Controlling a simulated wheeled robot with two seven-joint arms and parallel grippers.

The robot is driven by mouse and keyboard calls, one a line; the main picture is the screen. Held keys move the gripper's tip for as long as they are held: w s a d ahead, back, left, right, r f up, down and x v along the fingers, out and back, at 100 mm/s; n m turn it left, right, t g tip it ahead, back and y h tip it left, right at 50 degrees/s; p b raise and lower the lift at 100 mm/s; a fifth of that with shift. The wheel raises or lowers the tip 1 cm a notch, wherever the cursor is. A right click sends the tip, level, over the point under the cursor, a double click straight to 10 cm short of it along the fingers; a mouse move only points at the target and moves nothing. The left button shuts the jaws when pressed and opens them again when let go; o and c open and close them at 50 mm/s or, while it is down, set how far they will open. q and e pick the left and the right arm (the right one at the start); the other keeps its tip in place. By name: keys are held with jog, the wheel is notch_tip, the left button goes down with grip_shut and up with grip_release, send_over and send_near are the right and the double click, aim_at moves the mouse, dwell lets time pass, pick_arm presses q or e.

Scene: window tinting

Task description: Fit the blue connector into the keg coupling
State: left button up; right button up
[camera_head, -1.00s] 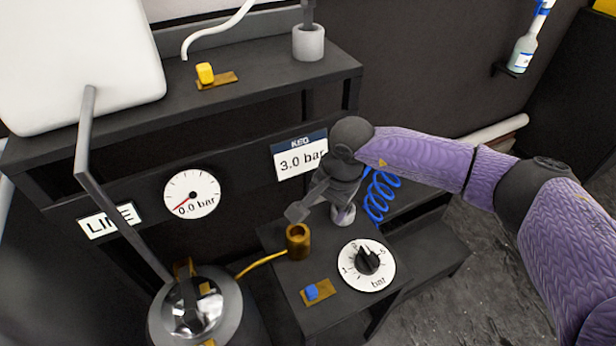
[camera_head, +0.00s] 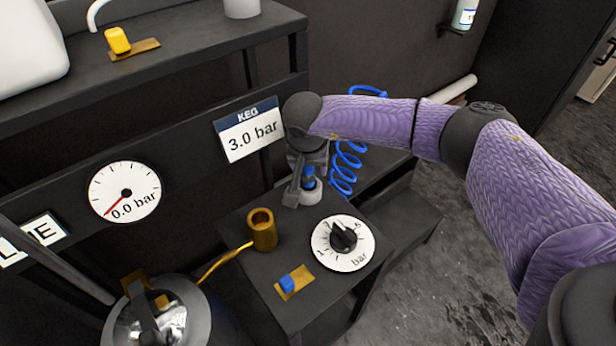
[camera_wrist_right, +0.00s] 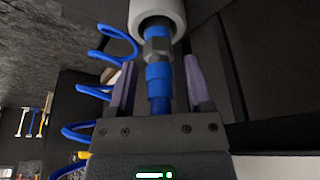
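The blue connector (camera_head: 309,178) stands upright in a pale grey round holder (camera_head: 312,196) on the dark bench; a coiled blue hose is behind it. My right gripper (camera_head: 303,186) is at the connector. In the right wrist view the connector (camera_wrist_right: 159,82) lies between the two fingers (camera_wrist_right: 159,72), with a gap on each side, and its end sits in the holder (camera_wrist_right: 157,14). The gripper is open around it. The brass cup, which looks like the keg coupling (camera_head: 262,231), stands empty to the left of the holder. My left gripper is out of view.
A pressure dial knob (camera_head: 343,238) and a small blue block on a brass plate (camera_head: 294,283) are on the bench front. A metal keg (camera_head: 165,318) with a brass pipe is at lower left. The KEG sign (camera_head: 249,132) reads 3.0 bar; the line gauge (camera_head: 125,192) reads 0.0 bar.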

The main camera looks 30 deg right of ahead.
jog(key=c, duration=0.7)
grip_shut()
